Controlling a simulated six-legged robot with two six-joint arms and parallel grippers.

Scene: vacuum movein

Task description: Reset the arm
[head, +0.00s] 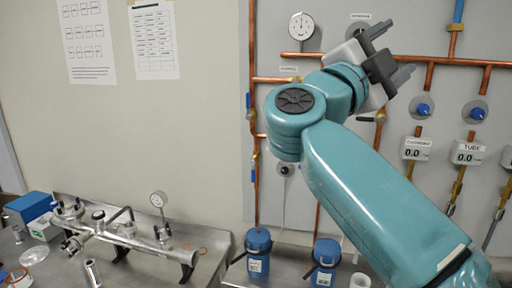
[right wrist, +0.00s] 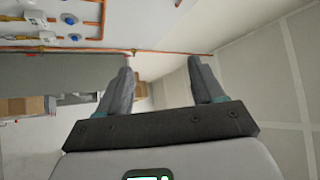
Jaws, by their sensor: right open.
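My right arm rises from the lower right of the head view, and its gripper (head: 392,52) is held up in front of the wall panel, pointing to the upper right. In the right wrist view the two fingers of the right gripper (right wrist: 160,85) stand apart with nothing between them. My left gripper is in neither view.
A grey wall panel (head: 275,30) carries copper pipes, a gauge (head: 301,27), blue knobs and small displays (head: 417,148).

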